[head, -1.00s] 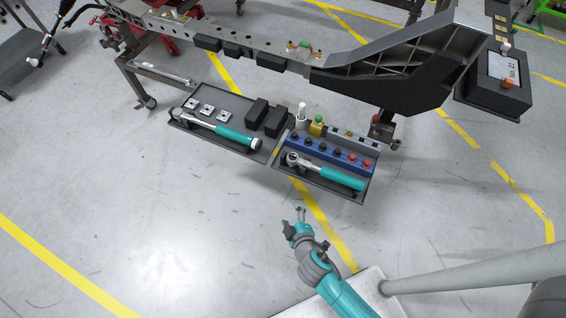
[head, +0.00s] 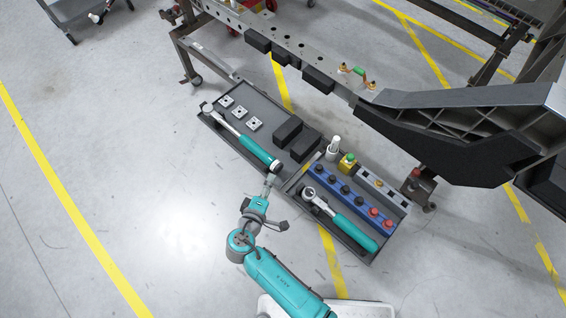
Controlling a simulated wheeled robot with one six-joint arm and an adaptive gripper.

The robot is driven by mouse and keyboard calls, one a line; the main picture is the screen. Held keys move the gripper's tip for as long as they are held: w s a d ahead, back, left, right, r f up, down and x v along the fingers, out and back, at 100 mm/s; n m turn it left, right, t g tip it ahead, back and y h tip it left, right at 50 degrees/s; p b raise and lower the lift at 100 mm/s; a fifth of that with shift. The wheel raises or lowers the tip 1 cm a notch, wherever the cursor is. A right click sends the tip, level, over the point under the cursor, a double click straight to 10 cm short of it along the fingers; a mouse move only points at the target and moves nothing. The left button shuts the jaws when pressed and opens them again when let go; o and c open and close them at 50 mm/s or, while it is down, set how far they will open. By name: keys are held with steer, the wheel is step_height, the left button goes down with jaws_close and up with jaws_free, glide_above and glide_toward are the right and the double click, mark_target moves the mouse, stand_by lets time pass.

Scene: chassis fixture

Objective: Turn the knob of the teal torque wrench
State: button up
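A torque wrench (head: 252,147) with a silver shaft and teal handle lies in the left tray, its ratchet head at the upper left. Its knob (head: 277,166) is the dark and pale end of the handle, at the lower right, near the tray's front edge. My gripper (head: 269,183) is just below the knob in the picture, pointing up toward it. I cannot tell whether they touch. The fingers are too small to show if they are open or shut. A second teal-handled tool (head: 343,219) with a ring-shaped silver head lies in the right tray.
The left tray (head: 222,139) also holds metal plates (head: 240,110) and black blocks (head: 296,140). The right tray has a blue socket rack (head: 352,200), a white bottle (head: 334,147) and a yellow item (head: 347,163). The chassis beam (head: 300,55) runs above.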

mark_target(275, 172)
steer(key=x, duration=1)
steer(key=shift+s, duration=0.1)
steer(key=c, duration=1.2)
